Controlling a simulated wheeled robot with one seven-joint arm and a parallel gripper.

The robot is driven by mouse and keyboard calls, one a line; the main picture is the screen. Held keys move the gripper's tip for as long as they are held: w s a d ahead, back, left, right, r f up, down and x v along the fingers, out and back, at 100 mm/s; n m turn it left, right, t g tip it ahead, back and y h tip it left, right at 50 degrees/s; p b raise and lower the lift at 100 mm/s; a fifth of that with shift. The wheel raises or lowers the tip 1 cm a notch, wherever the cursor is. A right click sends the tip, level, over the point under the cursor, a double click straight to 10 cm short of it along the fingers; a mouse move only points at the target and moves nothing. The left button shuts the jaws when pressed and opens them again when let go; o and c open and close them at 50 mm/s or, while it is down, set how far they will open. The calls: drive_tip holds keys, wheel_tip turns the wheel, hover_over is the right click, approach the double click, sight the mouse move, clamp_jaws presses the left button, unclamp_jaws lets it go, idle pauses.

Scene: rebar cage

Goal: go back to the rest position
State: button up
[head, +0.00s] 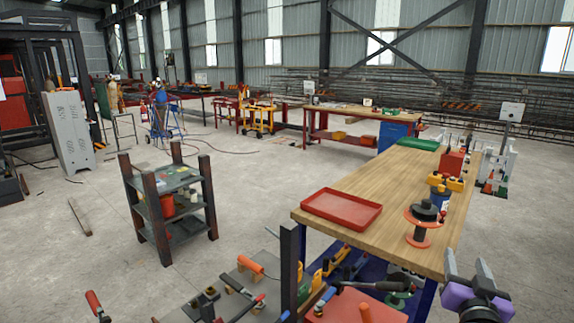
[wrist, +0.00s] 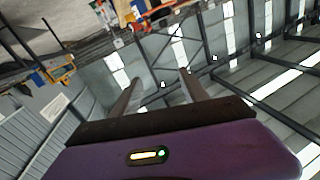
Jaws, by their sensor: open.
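My gripper (head: 469,268) shows at the lower right of the head view, in front of the near right end of the wooden workbench. Its two fingers point up and stand apart, with nothing between them. In the wrist view the two fingers (wrist: 157,95) are spread, with the hall's roof and wall behind the gap. The gripper is apart from the bench and touches nothing that I can see.
The wooden workbench (head: 377,188) carries a red tray (head: 341,208), an orange and black reel (head: 423,222), a red box (head: 452,164) and a green tray (head: 418,144). A dark shelf rack (head: 170,205) stands left. Tools lie low in front. Open concrete floor (head: 262,165) lies between.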

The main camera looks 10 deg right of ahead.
drive_tip(key=s+a+f+n+t+y, duration=0.25)
drive_tip(key=s+a+n+y, duration=0.2)
drive_tip(key=s+a, duration=0.4)
drive_tip(key=s+a+f+n+t+y, duration=0.2)
drive_tip(key=s+a+f+n+y, duration=0.15)
drive_tip(key=s+a+n, duration=0.5)
drive_tip(key=s+a+f+m+g, duration=0.1)
drive_tip(key=s+a+f, duration=0.1)
drive_tip(key=s, duration=0.5)
drive_tip(key=s+a+f+m+g+y, duration=0.1)
drive_tip(key=s+a+g, duration=0.1)
drive_tip(key=s+a, duration=0.3)
drive_tip(key=s+a+f+m+g+y, duration=0.1)
drive_tip(key=s+a, duration=0.3)
drive_tip(key=s, duration=0.4)
drive_tip(key=shift+s+a+f+m+g, duration=0.15)
drive_tip(key=shift+s+f+m+g, duration=0.25)
drive_tip(key=shift+f+m, duration=0.3)
drive_tip(key=shift+f, duration=0.1)
